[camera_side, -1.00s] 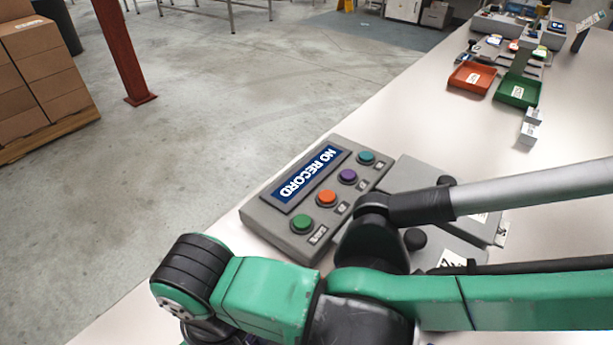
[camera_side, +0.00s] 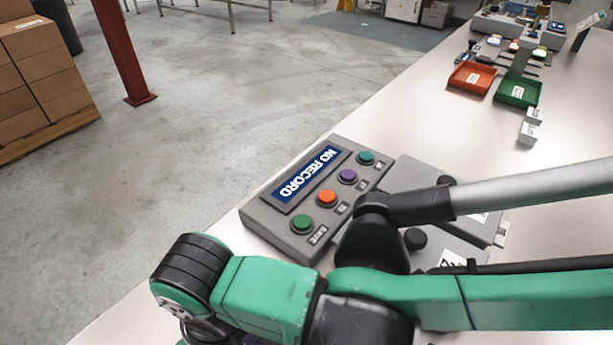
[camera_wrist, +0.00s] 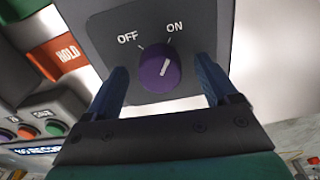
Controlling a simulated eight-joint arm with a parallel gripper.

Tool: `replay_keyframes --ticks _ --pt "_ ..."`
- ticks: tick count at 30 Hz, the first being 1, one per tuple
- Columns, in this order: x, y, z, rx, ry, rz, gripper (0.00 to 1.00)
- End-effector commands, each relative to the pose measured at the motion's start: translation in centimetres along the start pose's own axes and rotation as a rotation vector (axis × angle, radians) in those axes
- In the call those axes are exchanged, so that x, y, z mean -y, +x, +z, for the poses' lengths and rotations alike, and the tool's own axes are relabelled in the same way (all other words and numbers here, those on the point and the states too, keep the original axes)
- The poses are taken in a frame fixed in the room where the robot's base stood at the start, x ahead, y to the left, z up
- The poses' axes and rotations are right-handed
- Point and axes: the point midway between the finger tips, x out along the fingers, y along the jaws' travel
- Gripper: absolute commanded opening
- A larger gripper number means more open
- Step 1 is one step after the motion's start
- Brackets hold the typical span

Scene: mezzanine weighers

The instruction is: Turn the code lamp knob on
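A purple knob (camera_wrist: 160,68) sits on a dark grey plate (camera_wrist: 185,18) marked OFF at left and ON at right in the wrist view. Its white pointer line tilts up and right, toward ON. No label naming the knob as the code lamp is visible. My gripper (camera_wrist: 161,67) is open, with one blue finger on each side of the knob. Gaps show between both fingers and the knob. In the side view my green arm hides the knob, and the fingers cannot be made out there.
A grey button panel (camera_side: 267,216) with a NO RECORD display stands beside my arm. Grey units (camera_side: 415,172) lie right of it. Red (camera_side: 472,78) and green (camera_side: 518,92) trays stand farther back.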

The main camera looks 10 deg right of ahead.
Motion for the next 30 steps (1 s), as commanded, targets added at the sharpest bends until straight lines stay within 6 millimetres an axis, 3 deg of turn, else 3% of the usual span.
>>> replay_keyframes --ticks 5,16,26,30 --pt "0.0 -0.4 0.0 0.001 0.0 0.0 0.8" --pt "0.0 -5.2 0.0 0.0 0.0 0.0 0.8" --pt "0.0 -5.6 0.0 0.0 0.0 0.0 0.8" --pt "-1.8 -6.3 -0.3 -0.017 0.028 -0.007 0.8"
